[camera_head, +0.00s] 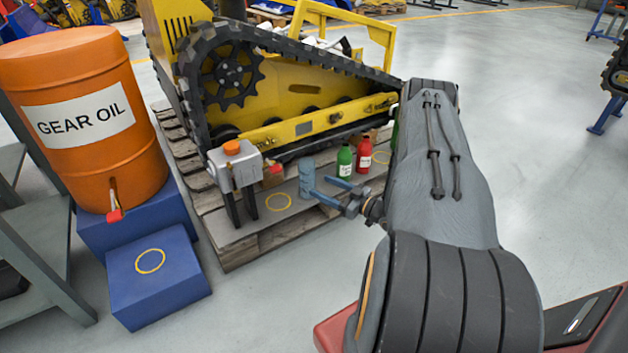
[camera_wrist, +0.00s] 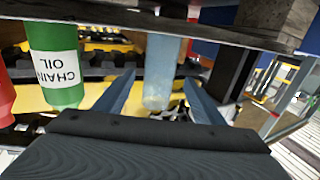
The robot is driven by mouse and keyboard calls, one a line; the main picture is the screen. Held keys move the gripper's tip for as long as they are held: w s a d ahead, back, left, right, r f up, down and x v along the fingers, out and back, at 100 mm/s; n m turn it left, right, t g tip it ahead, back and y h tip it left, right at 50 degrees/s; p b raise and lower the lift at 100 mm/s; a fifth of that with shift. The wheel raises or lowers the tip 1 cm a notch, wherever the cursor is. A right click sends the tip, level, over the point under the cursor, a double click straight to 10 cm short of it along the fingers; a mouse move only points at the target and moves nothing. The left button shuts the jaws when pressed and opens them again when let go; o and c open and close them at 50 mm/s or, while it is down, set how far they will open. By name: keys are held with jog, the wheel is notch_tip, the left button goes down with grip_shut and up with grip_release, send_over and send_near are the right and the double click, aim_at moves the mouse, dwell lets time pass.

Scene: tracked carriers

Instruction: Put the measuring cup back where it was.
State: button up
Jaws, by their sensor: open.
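The measuring cup (camera_head: 306,178) is a translucent blue cylinder standing on the grey board on the pallet, left of the green bottle. My gripper (camera_head: 319,187) is open and points left at the cup, with its blue fingertips close to the cup's right side. In the wrist view, which looks upside down, the cup (camera_wrist: 163,72) shows between the two open fingers (camera_wrist: 160,80). No finger is seen closed on it. I cannot tell whether the fingertips reach past its near side.
Yellow rings mark the board (camera_head: 278,201), the lower blue step (camera_head: 150,261) and a spot beside the red bottle (camera_head: 364,153). A green bottle (camera_head: 344,161) stands right of the cup. A grey pump box (camera_head: 235,172) stands left. The tracked carrier (camera_head: 300,95) rises behind. An orange gear oil drum (camera_head: 85,120) is far left.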

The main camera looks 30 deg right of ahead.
jog(key=shift+p+v, duration=0.5)
jog(key=shift+v, duration=1.7)
